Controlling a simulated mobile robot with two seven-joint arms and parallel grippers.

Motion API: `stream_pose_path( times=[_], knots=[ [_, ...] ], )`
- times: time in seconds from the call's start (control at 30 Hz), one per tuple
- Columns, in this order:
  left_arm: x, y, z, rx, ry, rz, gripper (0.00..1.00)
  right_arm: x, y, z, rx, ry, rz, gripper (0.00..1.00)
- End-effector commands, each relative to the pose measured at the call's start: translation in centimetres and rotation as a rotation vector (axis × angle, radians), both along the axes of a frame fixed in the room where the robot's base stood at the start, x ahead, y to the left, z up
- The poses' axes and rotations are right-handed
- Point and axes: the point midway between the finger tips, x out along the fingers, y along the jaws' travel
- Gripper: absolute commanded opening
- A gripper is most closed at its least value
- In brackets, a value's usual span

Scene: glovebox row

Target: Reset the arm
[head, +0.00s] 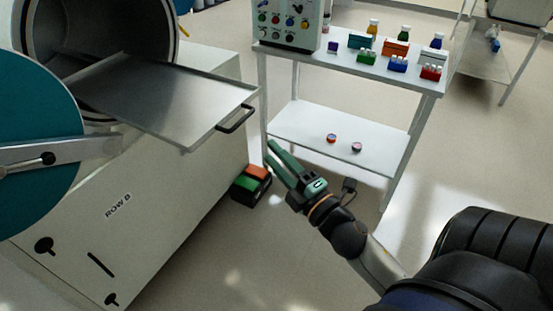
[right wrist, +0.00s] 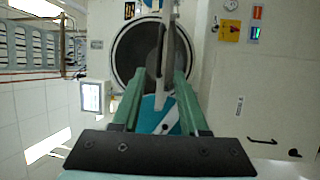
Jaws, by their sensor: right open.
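My right arm reaches in from the lower right of the head view. Its right gripper (head: 277,160) has green fingers and is open and empty. It is in the air in front of the white cart, near the end of the metal tray. In the right wrist view the two green fingers (right wrist: 158,95) stand apart, with a round port (right wrist: 128,55) and a teal door (right wrist: 150,112) beyond them. My left gripper does not show in either view.
A metal tray (head: 150,95) with a black handle sticks out of the open port. A white cart (head: 290,122) holds bottles and small boxes. A black box with green and orange parts (head: 250,186) sits on the floor. Open floor (head: 240,270) lies at the bottom.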

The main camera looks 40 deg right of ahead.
Motion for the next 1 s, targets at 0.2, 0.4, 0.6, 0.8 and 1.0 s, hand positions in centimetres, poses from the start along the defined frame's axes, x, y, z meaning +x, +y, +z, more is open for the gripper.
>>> stream_pose_path(
  times=[0.2, 0.4, 0.6, 0.8, 1.0],
  knots=[
    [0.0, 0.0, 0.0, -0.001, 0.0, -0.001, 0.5, -0.1, 0.0, 0.0, 0.0, 0.0, 0.0, 0.43],
    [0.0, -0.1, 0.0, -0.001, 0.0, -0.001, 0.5, -0.1, 0.0, 0.0, 0.0, 0.0, 0.0, 0.43],
    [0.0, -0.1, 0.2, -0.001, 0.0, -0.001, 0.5, -0.1, 0.1, -0.3, 0.02, 0.011, 0.001, 0.43],
    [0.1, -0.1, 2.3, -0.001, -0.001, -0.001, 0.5, -1.2, 1.7, -7.5, 0.438, 0.241, -0.006, 0.43],
    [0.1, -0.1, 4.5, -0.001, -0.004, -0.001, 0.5, -6.5, 7.1, -18.5, 1.035, 0.607, -0.11, 0.43]
  ],
)
